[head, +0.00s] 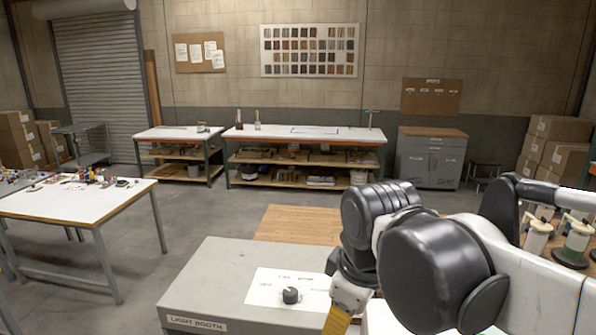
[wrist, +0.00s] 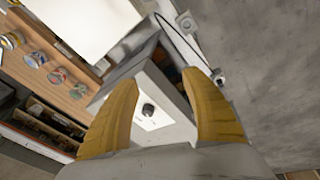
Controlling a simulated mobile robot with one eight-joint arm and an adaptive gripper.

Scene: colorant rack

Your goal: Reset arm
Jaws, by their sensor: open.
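My gripper shows in the wrist view (wrist: 165,95) with its two yellow fingers spread apart and nothing between them. In the head view part of my gripper (head: 347,305) shows at the bottom, beside the light booth's label sheet; its fingertips are out of sight there. My arm is folded at the lower right of the head view. The grey light booth (head: 225,280) stands below and left of the gripper, with a black knob (head: 291,295) on a white sheet. The wrist view shows the same knob (wrist: 148,110) beyond and between the fingers, apart from them.
A white-topped table (head: 75,200) with small items stands at the left. Long workbenches (head: 300,135) and a grey cabinet (head: 432,160) line the back wall. Cans (wrist: 57,75) stand on a wooden surface in the wrist view. The middle floor is clear.

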